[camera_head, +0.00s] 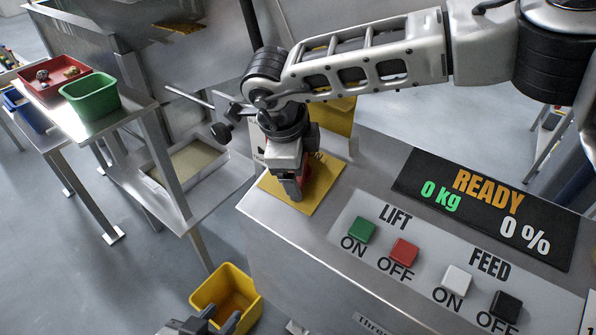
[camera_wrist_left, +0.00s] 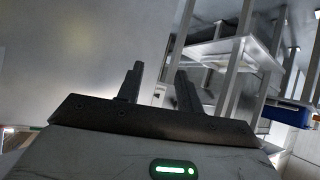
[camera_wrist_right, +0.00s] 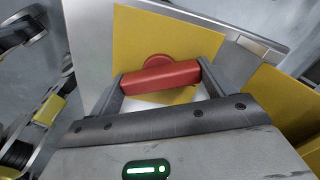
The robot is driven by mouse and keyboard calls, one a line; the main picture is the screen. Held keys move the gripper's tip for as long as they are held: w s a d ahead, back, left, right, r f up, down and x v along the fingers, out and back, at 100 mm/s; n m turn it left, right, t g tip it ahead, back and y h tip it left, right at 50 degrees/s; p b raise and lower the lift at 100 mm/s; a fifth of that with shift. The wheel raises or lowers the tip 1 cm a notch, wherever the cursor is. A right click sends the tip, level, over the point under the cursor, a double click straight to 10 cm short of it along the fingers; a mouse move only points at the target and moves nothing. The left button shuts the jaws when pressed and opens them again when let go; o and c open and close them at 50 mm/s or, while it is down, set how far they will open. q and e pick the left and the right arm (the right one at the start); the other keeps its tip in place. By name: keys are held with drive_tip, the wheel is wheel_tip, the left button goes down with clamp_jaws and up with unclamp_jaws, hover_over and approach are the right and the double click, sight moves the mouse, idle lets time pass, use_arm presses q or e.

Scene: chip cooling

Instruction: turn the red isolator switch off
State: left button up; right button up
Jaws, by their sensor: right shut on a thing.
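The red isolator switch (camera_wrist_right: 160,78) has a bar-shaped red handle on a yellow plate (camera_wrist_right: 150,32). In the head view a little of its red handle (camera_head: 305,172) shows beside my right gripper (camera_head: 291,190), which hides most of it. In the right wrist view my right gripper (camera_wrist_right: 160,82) is shut on the handle, with one finger at each end of the bar. The plate's lettering is mostly hidden, so I cannot tell the switch's position. My left gripper (camera_wrist_left: 160,70) is open and empty; its fingertips show at the bottom of the head view (camera_head: 221,318).
The console carries green (camera_head: 362,230), red (camera_head: 404,252), white (camera_head: 457,281) and black (camera_head: 506,307) buttons. Its display (camera_head: 485,205) reads READY, 0 kg, 0 %. A yellow bin (camera_head: 205,290) stands below on the floor. Red (camera_head: 45,93) and green (camera_head: 90,98) trays are on the left table.

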drive_tip(key=n+b, duration=0.2)
drive_tip(key=n, duration=0.4)
drive_tip(key=shift+n+b, duration=0.3)
drive_tip(key=n+b, duration=0.1)
drive_tip(key=n, duration=0.5)
idle(0.4)
drive_tip(key=o, duration=0.9)
drive_tip(key=v, duration=1.6)
